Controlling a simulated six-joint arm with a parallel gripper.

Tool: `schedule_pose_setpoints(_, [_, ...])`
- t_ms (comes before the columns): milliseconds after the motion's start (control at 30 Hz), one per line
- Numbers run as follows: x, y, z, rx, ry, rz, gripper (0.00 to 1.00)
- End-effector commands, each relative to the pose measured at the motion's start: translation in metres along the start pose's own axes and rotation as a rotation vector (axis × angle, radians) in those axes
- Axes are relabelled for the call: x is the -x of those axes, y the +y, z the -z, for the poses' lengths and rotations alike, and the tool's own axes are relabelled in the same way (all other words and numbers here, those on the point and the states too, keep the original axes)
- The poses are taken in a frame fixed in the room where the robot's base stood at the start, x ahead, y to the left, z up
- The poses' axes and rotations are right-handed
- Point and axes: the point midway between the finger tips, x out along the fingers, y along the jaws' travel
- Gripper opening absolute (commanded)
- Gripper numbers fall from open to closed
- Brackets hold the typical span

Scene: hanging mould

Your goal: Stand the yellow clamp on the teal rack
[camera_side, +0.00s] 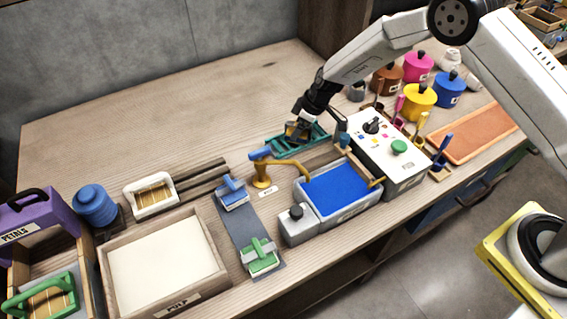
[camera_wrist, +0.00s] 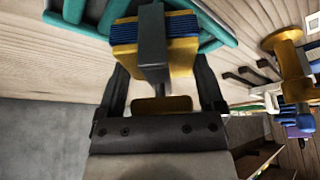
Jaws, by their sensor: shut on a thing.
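The yellow clamp (camera_wrist: 125,62) has a blue ribbed band and a dark grey bar across its middle in the wrist view. My gripper (camera_wrist: 162,90) is shut on it, with a dark finger on either side. The teal rack (camera_wrist: 85,22) shows its rails just beyond the clamp. In the side view my gripper (camera_side: 301,128) is low over the teal rack (camera_side: 312,146), which lies on the wooden bench. The clamp is small there and partly hidden by the gripper. I cannot tell whether it touches the rack.
A white control box (camera_side: 385,150) with knobs stands close right of the rack. A blue-filled tray (camera_side: 340,190) is in front. A yellow stand with a blue handle (camera_side: 262,178) is near the rack's front left. The bench behind the rack and to its left is clear.

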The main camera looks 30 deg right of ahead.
Motion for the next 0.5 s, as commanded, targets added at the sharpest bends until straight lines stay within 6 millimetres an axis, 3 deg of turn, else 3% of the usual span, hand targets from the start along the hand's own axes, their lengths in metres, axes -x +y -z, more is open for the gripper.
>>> schedule_pose_setpoints(233, [-0.0025, 0.0, -0.001, 0.0, 0.0, 0.0, 0.14])
schedule_pose_setpoints(267, [-0.0029, -0.0002, -0.0014, 0.0, 0.0, 0.001, 0.91])
schedule_pose_setpoints(300, [-0.0026, -0.0001, -0.0012, 0.0, 0.0, 0.001, 1.0])
schedule_pose_setpoints(500, [-0.0024, -0.0001, -0.0011, 0.0, 0.0, 0.0, 1.0])
